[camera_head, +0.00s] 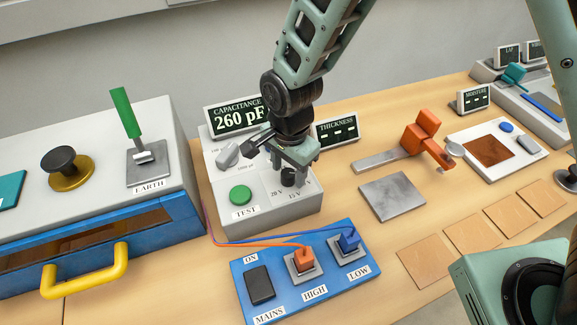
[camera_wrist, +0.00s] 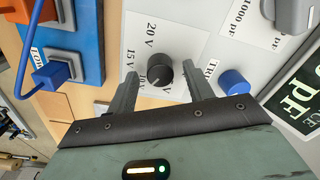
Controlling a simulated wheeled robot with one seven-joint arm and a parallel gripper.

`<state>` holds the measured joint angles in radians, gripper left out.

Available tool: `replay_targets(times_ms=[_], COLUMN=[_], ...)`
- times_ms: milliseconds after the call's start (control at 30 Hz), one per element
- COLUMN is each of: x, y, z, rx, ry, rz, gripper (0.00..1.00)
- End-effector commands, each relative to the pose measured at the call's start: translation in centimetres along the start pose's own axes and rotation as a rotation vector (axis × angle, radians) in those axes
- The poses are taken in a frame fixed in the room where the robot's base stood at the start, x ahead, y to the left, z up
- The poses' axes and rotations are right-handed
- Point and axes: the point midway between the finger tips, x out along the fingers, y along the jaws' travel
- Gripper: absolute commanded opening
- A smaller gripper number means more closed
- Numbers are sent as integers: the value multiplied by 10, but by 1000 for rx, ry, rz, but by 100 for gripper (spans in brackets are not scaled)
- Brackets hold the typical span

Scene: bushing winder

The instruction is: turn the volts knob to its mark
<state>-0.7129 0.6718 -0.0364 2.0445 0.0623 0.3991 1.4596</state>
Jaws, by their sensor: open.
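The volts knob is a small black round knob (camera_wrist: 159,73) on the sloped face of a grey capacitance meter (camera_wrist: 195,38). In the wrist view labels 20 V, 15 V and 10 V lie around it. In the head view the knob (camera_head: 289,176) shows just under my gripper (camera_head: 287,168). In the wrist view my gripper (camera_wrist: 162,85) is open, with one finger on each side of the knob. I cannot tell whether the fingers touch it. The direction of the knob's pointer is hard to make out.
A green TEST button (camera_head: 241,195), a grey range knob (camera_head: 228,156) and a blue trim knob (camera_wrist: 234,82) are close by on the meter. A blue mains box (camera_head: 262,312) with orange and blue plugs stands in front. An orange thickness gauge (camera_head: 425,143) stands to the right.

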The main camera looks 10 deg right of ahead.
Motion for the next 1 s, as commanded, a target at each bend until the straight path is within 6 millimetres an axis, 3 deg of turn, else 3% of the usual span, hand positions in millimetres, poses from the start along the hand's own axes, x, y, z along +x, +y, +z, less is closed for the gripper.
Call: replay_targets(times_ms=[367,400,567,1000], x=[8,8,8,8], y=[0,0,0,0], z=[0,0,0,0], rx=[0,0,0,-72], ry=[0,0,0,-2], rz=[-1,0,0,0], gripper=[52,49,7,7])
